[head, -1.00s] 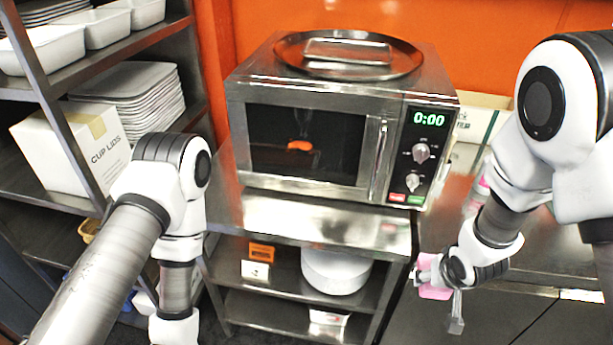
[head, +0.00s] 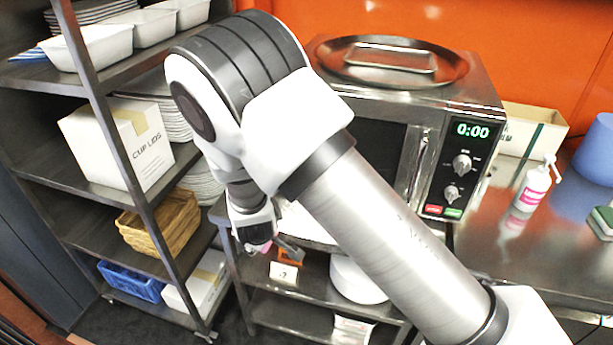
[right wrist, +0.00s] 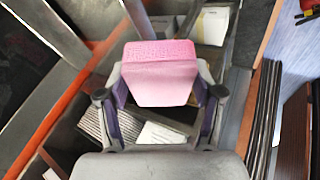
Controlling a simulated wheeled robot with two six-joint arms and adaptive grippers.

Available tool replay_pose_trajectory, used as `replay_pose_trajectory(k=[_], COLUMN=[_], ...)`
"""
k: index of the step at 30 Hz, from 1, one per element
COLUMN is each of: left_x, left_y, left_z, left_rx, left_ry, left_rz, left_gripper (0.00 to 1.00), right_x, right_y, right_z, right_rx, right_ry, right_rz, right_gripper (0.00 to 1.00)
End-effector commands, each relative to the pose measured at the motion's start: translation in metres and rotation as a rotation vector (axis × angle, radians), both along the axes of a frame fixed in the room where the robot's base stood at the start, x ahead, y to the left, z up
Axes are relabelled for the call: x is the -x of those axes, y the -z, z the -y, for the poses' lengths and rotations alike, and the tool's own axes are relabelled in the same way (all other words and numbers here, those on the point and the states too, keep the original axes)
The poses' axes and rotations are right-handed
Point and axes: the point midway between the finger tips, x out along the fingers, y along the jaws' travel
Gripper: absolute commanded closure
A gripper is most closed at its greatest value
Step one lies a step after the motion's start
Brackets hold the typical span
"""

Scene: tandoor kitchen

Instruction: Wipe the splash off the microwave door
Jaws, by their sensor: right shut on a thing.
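The steel microwave (head: 462,92) stands on a steel counter, its door (head: 380,143) shut. My right arm crosses in front and hides most of the door; no splash shows on the part I can see. My right gripper (head: 272,246) is in front of and below the microwave's left side in the head view. A pink sponge (right wrist: 160,80) fills its jaws in the right wrist view, gripped from both sides. Only a sliver of the sponge (head: 267,247) shows in the head view. My left gripper is out of view.
A round steel tray (head: 345,70) lies on top of the microwave. A rack with a cup-lids box (head: 105,150) and a wicker basket (head: 160,232) stands at left. A pink-labelled bottle (head: 533,187) and a blue container (head: 598,150) stand on the counter at right.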

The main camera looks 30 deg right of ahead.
Motion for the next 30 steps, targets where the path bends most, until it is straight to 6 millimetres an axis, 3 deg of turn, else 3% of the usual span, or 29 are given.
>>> replay_pose_trajectory(k=[9, 18, 23, 30], left_x=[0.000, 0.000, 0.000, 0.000], left_y=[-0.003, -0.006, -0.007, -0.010], left_z=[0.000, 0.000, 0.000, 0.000], left_rx=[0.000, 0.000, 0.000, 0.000], left_ry=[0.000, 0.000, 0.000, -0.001], left_rz=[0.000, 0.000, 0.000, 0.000], left_gripper=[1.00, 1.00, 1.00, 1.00], right_x=[-0.027, -0.011, -0.011, -0.029], right_y=[-0.040, -0.093, -0.101, -0.101], right_z=[0.065, 0.145, 0.156, 0.178], right_rx=[0.507, 0.909, 0.951, 0.949], right_ry=[-0.337, -0.293, -0.262, -0.259], right_rz=[0.330, 0.582, 0.593, 0.592], right_gripper=[0.62, 0.62, 0.62, 0.62])
